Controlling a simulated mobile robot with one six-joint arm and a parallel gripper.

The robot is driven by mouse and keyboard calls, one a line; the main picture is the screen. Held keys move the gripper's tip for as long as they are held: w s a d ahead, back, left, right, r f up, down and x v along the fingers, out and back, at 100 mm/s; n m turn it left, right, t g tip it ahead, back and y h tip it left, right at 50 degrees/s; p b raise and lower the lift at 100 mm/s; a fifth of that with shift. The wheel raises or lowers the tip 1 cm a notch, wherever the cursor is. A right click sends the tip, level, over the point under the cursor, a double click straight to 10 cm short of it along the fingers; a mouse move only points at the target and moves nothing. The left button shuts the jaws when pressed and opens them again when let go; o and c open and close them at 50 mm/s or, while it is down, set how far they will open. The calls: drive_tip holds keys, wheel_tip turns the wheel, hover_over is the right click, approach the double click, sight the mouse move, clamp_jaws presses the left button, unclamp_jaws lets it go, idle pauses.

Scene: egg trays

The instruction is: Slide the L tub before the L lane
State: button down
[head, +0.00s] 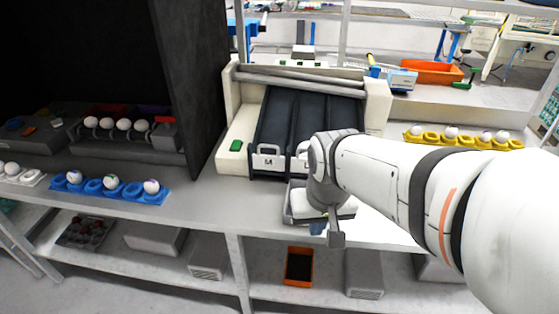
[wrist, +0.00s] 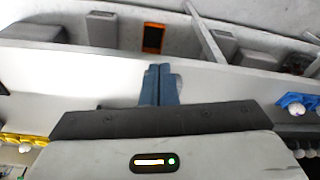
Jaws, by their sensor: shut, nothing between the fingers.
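A cream sorting machine (head: 236,120) holds several dark sloping lanes (head: 272,120). A white plate on the left lane's front end (head: 267,161) bears a letter that looks like M. A second plate beside it is mostly hidden by my arm, and I cannot read an L. A shallow grey tub (head: 291,214) sits on the table in front of the lanes, partly behind my wrist; no letter on it is readable. My gripper (head: 318,229) points down at the tub's front side. Its blue fingers are shut and empty in the wrist view (wrist: 161,70). Contact with the tub cannot be told.
A blue egg tray (head: 126,195) lies left on the table, and a yellow egg tray (head: 476,143) lies right. A tall black panel (head: 185,70) stands left of the machine. The lower shelf holds an orange bin (head: 299,252) and grey boxes (head: 364,274).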

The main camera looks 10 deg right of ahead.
drive_tip(key=w+a+f+m+g+p, duration=0.1)
drive_tip(key=w+f+m+g+p, duration=0.2)
drive_tip(key=w, duration=0.5)
drive_tip(key=t, duration=0.1)
approach(300, 232)
drive_tip(key=s+f, duration=0.1)
drive_tip(key=f, duration=0.1)
drive_tip(key=s+a+f, duration=0.1)
drive_tip(key=f, duration=0.1)
drive_tip(key=s+f, duration=0.1)
drive_tip(key=s, duration=0.1)
drive_tip(key=shift+a+f+b, duration=0.15)
drive_tip(key=shift+f+b, duration=0.15)
drive_tip(key=shift+f, duration=0.1)
drive_tip(key=w, duration=0.1)
drive_tip(key=w+d+p, duration=0.1)
drive_tip(key=w, duration=0.1)
drive_tip(key=shift+f, duration=0.15)
drive_tip(key=shift+w+d, duration=0.1)
drive_tip(key=shift+w, duration=0.4)
drive_tip(key=shift+w+d, duration=0.3)
drive_tip(key=shift+w, duration=0.65)
